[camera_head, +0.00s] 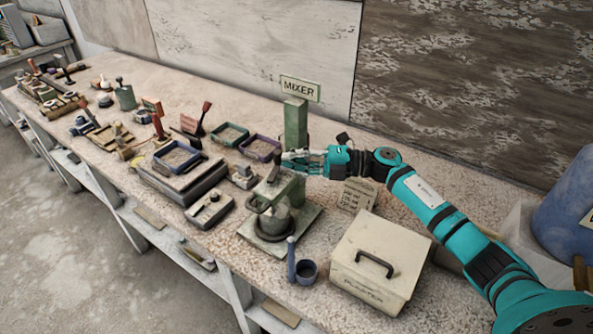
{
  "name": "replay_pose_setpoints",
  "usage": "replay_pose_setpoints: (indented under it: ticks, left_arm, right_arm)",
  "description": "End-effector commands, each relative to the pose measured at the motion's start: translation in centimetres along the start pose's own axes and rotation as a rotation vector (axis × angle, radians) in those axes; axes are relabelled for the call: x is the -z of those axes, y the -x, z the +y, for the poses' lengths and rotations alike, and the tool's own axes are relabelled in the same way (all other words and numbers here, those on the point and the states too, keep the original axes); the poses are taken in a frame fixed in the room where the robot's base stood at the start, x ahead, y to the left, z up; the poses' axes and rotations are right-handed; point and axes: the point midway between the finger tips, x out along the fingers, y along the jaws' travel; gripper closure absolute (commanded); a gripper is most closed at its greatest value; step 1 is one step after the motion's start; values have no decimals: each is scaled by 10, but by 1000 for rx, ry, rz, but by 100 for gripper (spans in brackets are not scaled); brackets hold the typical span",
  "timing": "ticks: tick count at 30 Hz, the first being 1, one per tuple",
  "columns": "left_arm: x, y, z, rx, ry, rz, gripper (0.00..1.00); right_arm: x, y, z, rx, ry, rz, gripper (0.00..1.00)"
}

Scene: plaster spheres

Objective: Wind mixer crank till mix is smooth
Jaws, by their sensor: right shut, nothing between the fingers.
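The mixer (278,212) stands on its square base plate on the bench, with a green post behind it and a "MIXER" sign (300,88) on top. A dark bowl (272,227) sits at the mixer's foot. The crank cannot be told apart clearly at the top of the mixer. My right gripper (287,161) is shut and empty, reaching in from the right beside the mixer's top and in front of the green post. Whether it touches the mixer cannot be told. The mix inside is not visible. My left gripper is not in view.
A cream box marked "PLASTER" (380,262) stands at the right front, beside a small blue cup (306,271). A small written card (357,195) stands behind it. Trays (178,158) and several tools crowd the bench to the left. A blue drum (568,205) is at far right.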

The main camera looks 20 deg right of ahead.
Motion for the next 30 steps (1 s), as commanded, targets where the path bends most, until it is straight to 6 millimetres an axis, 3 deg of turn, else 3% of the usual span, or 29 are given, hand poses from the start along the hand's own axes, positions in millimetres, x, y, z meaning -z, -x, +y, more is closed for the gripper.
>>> replay_pose_setpoints:
  ticks: [8, 15, 21, 30]
  left_arm:
    - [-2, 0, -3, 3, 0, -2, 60]
    - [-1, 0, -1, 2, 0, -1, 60]
    - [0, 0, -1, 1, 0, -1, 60]
    - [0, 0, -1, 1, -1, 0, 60]
  right_arm:
    - [0, 9, -1, 3, 1, -2, 100]
    - [0, 49, -1, 4, -1, -3, 100]
    - [0, 71, -1, 2, -1, -1, 100]
    - [0, 75, 0, 0, 0, 0, 100]
